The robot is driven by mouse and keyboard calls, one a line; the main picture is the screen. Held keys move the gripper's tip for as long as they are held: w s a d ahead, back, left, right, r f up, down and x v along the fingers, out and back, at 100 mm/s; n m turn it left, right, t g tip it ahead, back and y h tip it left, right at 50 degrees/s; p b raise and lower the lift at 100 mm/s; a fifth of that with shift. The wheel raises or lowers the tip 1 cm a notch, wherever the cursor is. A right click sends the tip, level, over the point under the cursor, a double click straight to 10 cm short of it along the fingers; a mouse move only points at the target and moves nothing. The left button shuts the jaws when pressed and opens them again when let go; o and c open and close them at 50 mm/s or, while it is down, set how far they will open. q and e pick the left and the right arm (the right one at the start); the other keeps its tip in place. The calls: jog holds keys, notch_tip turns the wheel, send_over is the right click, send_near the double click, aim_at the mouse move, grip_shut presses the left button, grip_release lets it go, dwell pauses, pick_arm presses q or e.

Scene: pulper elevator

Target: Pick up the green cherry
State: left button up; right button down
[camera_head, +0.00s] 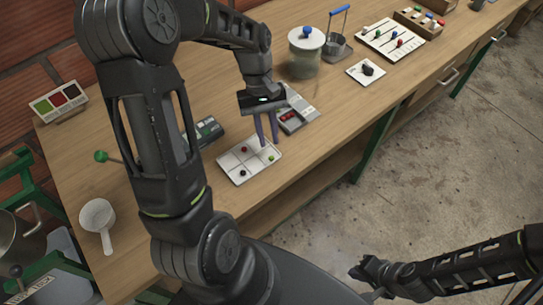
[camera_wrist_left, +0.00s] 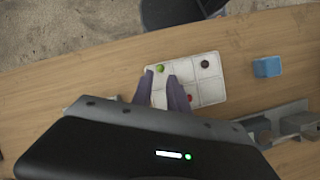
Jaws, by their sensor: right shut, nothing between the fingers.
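The green cherry (camera_head: 270,157) sits in a compartment at the right of a white divided tray (camera_head: 234,178). It also shows in the left wrist view (camera_wrist_left: 160,68). A red cherry (camera_head: 244,150) and a dark cherry (camera_head: 242,173) sit in other compartments. My left gripper (camera_head: 269,143) points down over the tray, its two purple fingers apart and empty. In the left wrist view its fingertips (camera_wrist_left: 160,74) appear either side of the green cherry; the height gap is unclear. My right gripper (camera_head: 362,272) is low over the floor, away from the table, shut and empty.
A grey device (camera_head: 299,119) with red buttons stands behind the tray. A dark scale-like box (camera_head: 208,130) is left of it. A lidded glass jar (camera_head: 305,58) stands further back. A white scoop (camera_head: 97,219) lies front left. Bare wood lies right of the tray.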

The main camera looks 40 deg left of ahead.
aim_at(271, 156)
pick_arm(q)
jog(key=p+x, duration=0.1)
jog(key=x, duration=0.3)
jog(key=shift+f, duration=0.25)
jog(key=shift+c, duration=0.4)
grip_shut()
